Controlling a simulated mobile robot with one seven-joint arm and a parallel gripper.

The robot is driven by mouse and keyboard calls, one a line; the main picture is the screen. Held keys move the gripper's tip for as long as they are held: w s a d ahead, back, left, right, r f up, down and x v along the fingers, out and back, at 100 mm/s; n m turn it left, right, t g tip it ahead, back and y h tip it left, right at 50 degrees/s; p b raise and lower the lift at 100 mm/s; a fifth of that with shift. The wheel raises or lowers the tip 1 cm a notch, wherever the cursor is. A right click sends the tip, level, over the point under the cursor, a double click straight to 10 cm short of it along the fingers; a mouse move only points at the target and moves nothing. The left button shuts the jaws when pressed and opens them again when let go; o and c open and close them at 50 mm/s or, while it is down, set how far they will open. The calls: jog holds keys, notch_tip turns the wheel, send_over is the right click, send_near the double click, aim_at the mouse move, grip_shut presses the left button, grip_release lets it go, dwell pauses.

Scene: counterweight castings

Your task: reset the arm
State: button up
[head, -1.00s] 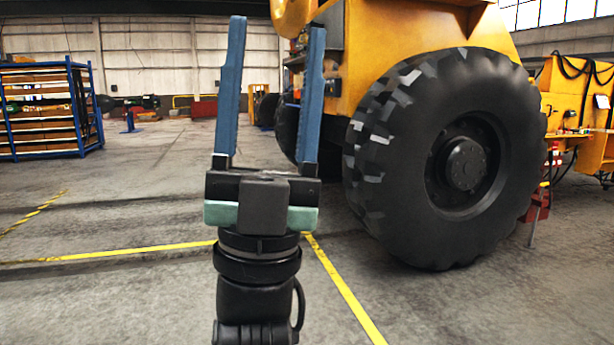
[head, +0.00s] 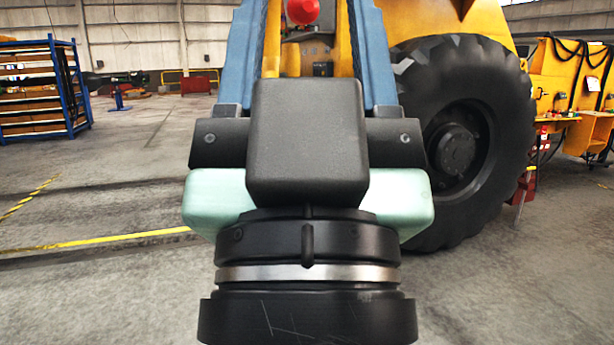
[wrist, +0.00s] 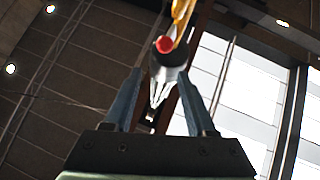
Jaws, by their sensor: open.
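My gripper (head: 310,55) fills the middle of the head view, pointing up, with its two blue fingers wide apart. The fingertips run past the top edge there. In the wrist view my gripper (wrist: 157,85) shows both fingers apart, against the ceiling. No held object is clear between them. A red round part (head: 302,12) shows between the fingers in the head view. In the wrist view a red-ended grey part (wrist: 168,50) with yellow above it lines up between the fingers; its distance is unclear.
A yellow vehicle with a big black tyre (head: 465,140) stands close behind on the right. A blue rack (head: 45,90) stands far left. Yellow floor lines (head: 100,243) cross the concrete. The left floor is mostly clear.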

notch_tip(320, 180, up, 21)
jog(key=p, duration=1.8)
jog(key=shift+p, duration=0.3)
